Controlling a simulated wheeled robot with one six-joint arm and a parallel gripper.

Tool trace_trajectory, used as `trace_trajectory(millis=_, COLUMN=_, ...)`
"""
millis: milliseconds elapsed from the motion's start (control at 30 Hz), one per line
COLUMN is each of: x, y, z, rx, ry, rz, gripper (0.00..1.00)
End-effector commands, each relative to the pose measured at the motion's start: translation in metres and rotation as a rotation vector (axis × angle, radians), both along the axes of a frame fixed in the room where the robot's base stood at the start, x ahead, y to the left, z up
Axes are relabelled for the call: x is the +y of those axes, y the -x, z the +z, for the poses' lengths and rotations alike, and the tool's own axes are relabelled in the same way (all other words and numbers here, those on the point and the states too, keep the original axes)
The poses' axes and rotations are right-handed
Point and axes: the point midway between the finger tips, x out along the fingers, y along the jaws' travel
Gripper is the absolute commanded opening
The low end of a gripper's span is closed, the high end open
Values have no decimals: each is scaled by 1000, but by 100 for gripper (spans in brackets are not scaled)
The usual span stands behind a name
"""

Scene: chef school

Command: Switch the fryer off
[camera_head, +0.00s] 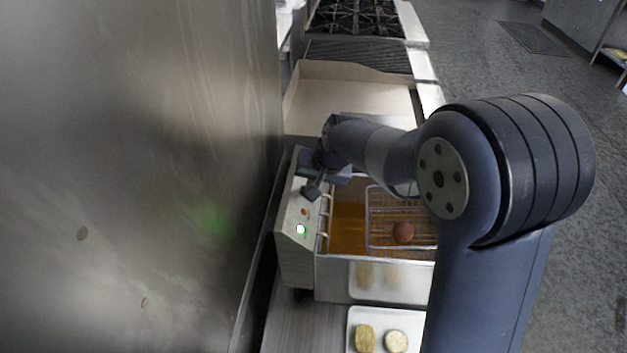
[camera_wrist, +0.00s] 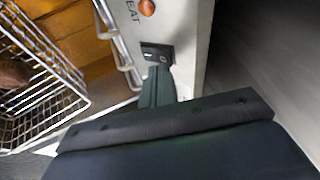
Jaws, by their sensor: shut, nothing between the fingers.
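The fryer (camera_head: 296,256) stands below the steel wall, with orange oil in its vat. Its control panel (camera_head: 290,239) carries a red-orange light (camera_head: 304,212) and a bright whitish-green light (camera_head: 300,229). In the wrist view, a black rocker switch (camera_wrist: 156,53) with a line and a circle mark sits on the panel beside the orange light (camera_wrist: 147,7). My gripper (camera_head: 311,190) is shut and empty at the panel. Its fingertips (camera_wrist: 158,72) are right at the switch's near edge; I cannot tell whether they touch. The rocker's position is unclear.
A wire basket (camera_head: 378,217) with a round brown item (camera_head: 403,232) sits in the vat, close beside the panel. A white tray (camera_head: 376,349) with food pieces lies in front. A steel wall (camera_head: 130,180) rises at the left.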

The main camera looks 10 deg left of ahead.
Motion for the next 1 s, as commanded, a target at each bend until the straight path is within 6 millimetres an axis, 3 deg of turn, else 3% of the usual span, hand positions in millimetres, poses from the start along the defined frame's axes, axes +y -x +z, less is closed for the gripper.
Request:
trace_trajectory(millis=367, x=6, y=0, z=-3, rx=1, ry=0, rz=1, gripper=0)
trace_trajectory(millis=1000, x=-9, y=-1, z=-7, rx=0, ry=0, rz=0, gripper=0)
